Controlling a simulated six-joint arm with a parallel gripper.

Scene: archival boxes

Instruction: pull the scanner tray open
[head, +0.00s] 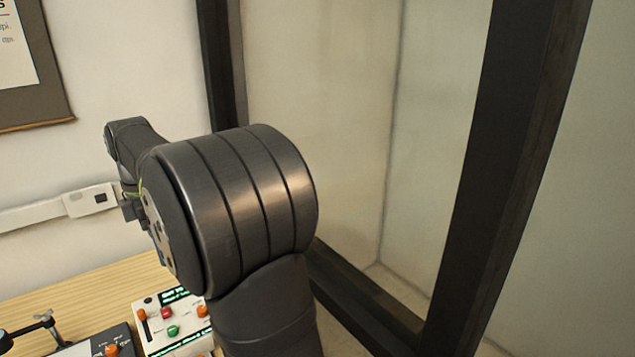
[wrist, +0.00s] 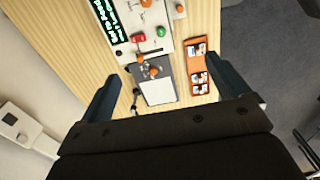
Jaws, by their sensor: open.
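A grey device with a white panel (wrist: 158,91) and an orange knob (wrist: 154,71) lies on the wooden table in the wrist view; it may be the scanner, and I cannot make out its tray for certain. In the head view only part of a grey device (head: 112,338) with an orange knob shows at the bottom edge. My gripper (wrist: 166,67) is open and empty, its fingers spread above the table on either side of the grey device, apart from it. In the head view my arm hides the gripper.
A white control panel (wrist: 150,13) with a lit screen and red and green buttons adjoins the grey device. An orange tray (wrist: 198,69) with small pictures lies right of it. The table (wrist: 85,40) is bare at left. A dark-framed glass partition (head: 440,150) stands at right.

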